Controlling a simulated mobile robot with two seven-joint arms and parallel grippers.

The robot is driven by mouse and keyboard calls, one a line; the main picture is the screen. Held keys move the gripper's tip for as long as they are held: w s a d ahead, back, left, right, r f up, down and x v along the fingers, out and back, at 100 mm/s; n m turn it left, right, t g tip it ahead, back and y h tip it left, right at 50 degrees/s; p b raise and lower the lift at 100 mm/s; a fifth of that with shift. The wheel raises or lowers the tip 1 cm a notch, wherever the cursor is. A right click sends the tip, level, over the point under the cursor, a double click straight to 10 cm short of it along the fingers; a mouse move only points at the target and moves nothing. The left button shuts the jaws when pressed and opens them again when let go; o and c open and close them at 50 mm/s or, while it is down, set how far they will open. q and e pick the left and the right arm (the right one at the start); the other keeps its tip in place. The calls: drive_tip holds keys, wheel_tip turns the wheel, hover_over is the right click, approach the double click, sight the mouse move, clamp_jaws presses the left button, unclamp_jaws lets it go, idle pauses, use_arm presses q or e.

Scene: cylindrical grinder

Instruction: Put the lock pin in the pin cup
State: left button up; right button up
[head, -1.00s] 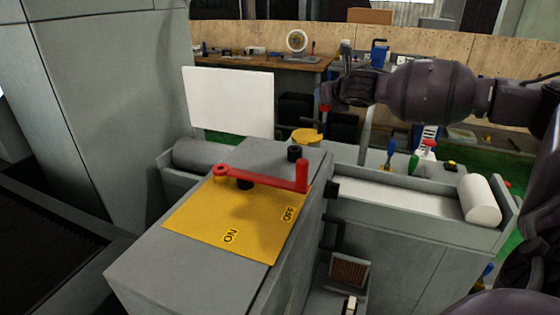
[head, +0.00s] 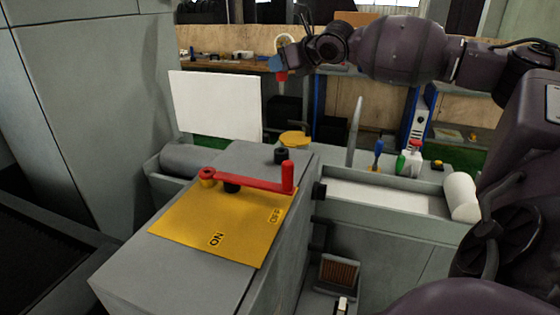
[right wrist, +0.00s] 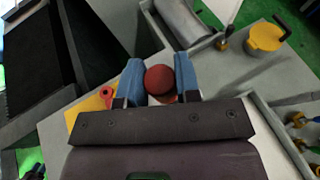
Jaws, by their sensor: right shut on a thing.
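My right gripper (head: 279,66) is shut on the lock pin, whose red part (head: 281,76) shows below the blue fingertips, high above the machine. In the right wrist view the pin's round red head (right wrist: 160,79) sits between the two blue fingers.
A red lever (head: 250,182) lies over a yellow ON/OFF plate (head: 215,225) on the grey box. A black knob (head: 281,155) stands behind it. A white panel (head: 215,105) rises at left. Bottles and a blue-handled tool (head: 377,150) stand at right.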

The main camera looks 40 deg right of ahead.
drive_tip(key=shift+f, duration=0.35)
drive_tip(key=shift+f+b, duration=1)
drive_tip(key=shift+f, duration=8.6)
drive_tip(key=shift+f, duration=0.1)
drive_tip(key=o, duration=1)
